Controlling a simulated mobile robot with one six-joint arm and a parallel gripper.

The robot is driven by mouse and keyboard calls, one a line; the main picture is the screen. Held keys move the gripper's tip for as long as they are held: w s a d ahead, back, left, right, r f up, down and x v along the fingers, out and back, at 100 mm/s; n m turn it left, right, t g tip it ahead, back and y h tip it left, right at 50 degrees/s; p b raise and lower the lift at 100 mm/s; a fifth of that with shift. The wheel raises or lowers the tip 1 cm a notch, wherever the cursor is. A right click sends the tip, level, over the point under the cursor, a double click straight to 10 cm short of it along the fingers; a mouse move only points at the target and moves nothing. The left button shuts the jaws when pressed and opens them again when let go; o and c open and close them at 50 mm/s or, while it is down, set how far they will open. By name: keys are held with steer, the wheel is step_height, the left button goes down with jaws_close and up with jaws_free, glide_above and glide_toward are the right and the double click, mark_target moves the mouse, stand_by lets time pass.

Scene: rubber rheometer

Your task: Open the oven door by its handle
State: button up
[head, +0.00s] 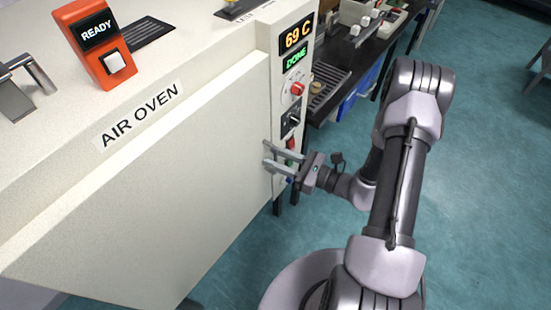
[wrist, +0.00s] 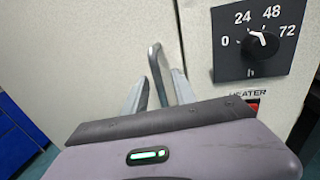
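The air oven's door (head: 175,190) is a large cream panel. It looks shut, with a thin seam beside the control panel in the wrist view. Its grey bar handle (wrist: 155,62) stands near that seam, and in the head view the handle (head: 266,152) is small and partly hidden by the fingers. My gripper (head: 274,156) is at the handle. In the wrist view my gripper (wrist: 160,92) has its two fingers apart, one on each side of the handle. Whether either finger touches the handle is not clear.
The control panel (head: 292,100) beside the door shows 69 C and DONE, with a red knob and a timer dial (wrist: 262,45). An orange READY box (head: 95,40) stands on top of the oven. A bench (head: 345,45) with equipment is behind. Teal floor (head: 480,180) is clear at right.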

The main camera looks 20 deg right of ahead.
steer(key=shift+w+a, duration=0.1)
jaws_close()
stand_by(1.4)
